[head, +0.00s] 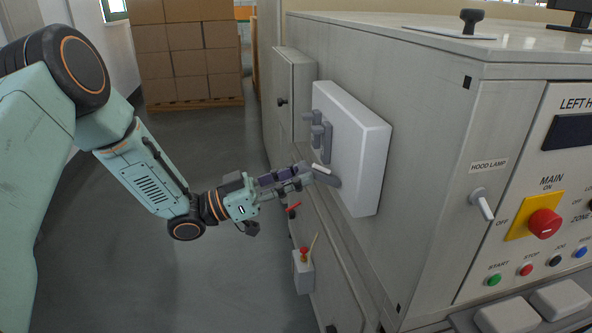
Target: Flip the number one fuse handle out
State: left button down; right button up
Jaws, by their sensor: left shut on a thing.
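A light grey fuse box (358,150) is mounted on the side wall of the machine. Grey fuse handles (318,117) sit on its left face, one above another; no numbers are readable on them. My left gripper (312,174) reaches in from the left, its fingers shut on the lowest handle (327,180). That handle is partly hidden by the fingers and sticks out at a tilt, with a pale strip beside it. I cannot tell how far it is turned. My right gripper is not in view.
A small grey box with a red knob (304,252) and a red lever (292,207) are below my gripper. A cabinet (295,85) stands behind the fuse box. The control panel (535,210) is at right.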

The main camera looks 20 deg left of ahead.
pick_arm(q)
jog(key=shift+s+d+f, duration=0.15)
jog(key=shift+d+f, duration=0.05)
jog(key=shift+f, duration=0.3)
jog(key=c, duration=1.5)
grip_release()
jog(key=o, duration=0.3)
jog(key=shift+w, duration=0.3)
jog(key=shift+s+a+r, duration=0.2)
jog(key=v, duration=1.1)
jog(key=shift+s+a, duration=0.2)
jog(key=shift+a, duration=0.05)
jog(key=shift+f, duration=0.1)
